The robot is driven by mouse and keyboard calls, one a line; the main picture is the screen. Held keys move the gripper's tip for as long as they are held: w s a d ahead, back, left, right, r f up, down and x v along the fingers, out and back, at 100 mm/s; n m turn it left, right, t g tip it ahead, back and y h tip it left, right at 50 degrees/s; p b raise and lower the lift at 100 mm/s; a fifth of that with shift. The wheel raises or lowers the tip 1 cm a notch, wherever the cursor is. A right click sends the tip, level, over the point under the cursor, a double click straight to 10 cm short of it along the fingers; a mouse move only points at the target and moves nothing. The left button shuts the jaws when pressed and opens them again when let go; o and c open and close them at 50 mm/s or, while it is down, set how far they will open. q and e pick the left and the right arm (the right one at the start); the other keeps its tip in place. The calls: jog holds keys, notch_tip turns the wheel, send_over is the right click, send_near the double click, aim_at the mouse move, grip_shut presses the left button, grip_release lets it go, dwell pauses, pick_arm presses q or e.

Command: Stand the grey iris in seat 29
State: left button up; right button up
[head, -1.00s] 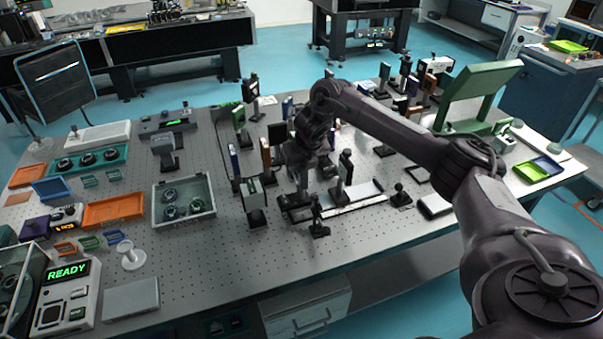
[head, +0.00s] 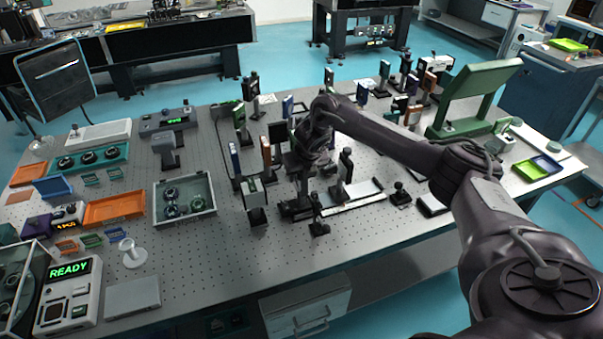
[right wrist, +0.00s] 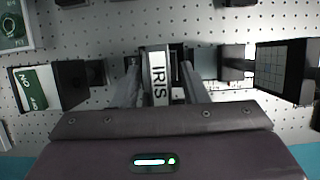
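The iris (right wrist: 159,78), a thin mount with a white "IRIS" label on its edge, stands between the two fingers of my right gripper (right wrist: 160,85) in the right wrist view. The fingers lie close along both sides of it. I cannot tell whether they press on it. In the head view my right gripper (head: 300,185) is low over the middle of the optical table (head: 225,255), among mounts, and my wrist hides most of what it surrounds. Seat 29 cannot be made out in either view. My left gripper is not in view.
Several posted mounts crowd around my right gripper, including one with a green and white label (right wrist: 38,88) and one with a gridded face (right wrist: 278,72). A clear-walled box (head: 185,195) and an orange tray (head: 114,209) lie left. The table's front middle is bare.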

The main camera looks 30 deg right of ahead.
jog(key=shift+r, duration=0.1)
jog(key=shift+r, duration=0.15)
jog(key=b+v, duration=0.2)
jog(key=v, duration=0.4)
jog(key=shift+s+r, duration=0.15)
jog(key=shift+r, duration=0.05)
jog(key=p+v, duration=0.2)
jog(key=v, duration=0.3)
jog(key=shift+s+a+r, duration=0.1)
jog(key=shift+s+r, duration=0.05)
